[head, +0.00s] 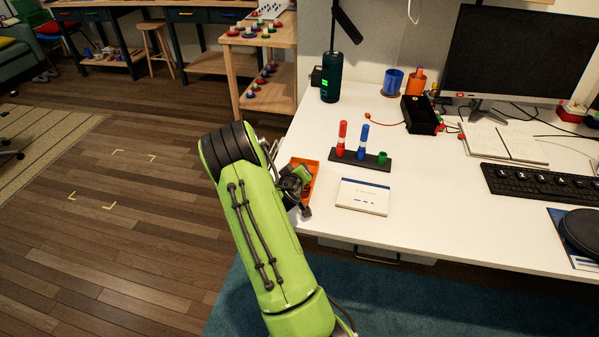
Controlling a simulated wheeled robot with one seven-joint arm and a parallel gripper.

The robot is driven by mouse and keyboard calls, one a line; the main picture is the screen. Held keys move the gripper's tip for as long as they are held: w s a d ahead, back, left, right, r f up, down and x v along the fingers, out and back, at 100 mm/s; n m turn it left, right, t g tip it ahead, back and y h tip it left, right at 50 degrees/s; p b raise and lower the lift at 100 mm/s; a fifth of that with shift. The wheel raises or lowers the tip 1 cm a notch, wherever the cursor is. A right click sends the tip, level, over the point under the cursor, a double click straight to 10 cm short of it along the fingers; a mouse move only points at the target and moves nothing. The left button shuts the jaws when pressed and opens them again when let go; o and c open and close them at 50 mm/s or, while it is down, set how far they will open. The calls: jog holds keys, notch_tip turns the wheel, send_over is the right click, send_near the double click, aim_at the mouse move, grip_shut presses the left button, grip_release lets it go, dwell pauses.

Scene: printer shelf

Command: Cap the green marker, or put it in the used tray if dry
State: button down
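A dark rack (361,161) on the white desk holds a red marker (341,138) and a blue marker (363,141), both upright. A short green cap (383,158) sits at the rack's right end, with no marker standing in it. An orange tray (307,162) lies at the desk's left edge, partly covered by my arm. My gripper (304,196) is over or in front of this tray; its fingers are small and partly hidden, so I cannot tell whether they are open or shut. I cannot make out the green marker.
A white notepad (362,196) lies in front of the rack. Behind are a black box (420,115), a blue cup (393,82), an orange cup (416,82) and a dark cylinder (331,78). A keyboard (542,186) lies right. The desk's front middle is clear.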

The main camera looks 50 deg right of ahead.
jog(key=c, duration=0.9)
grip_release()
jog(key=shift+f, duration=0.1)
jog(key=shift+r+p, duration=2.8)
jog(key=shift+r, duration=1.3)
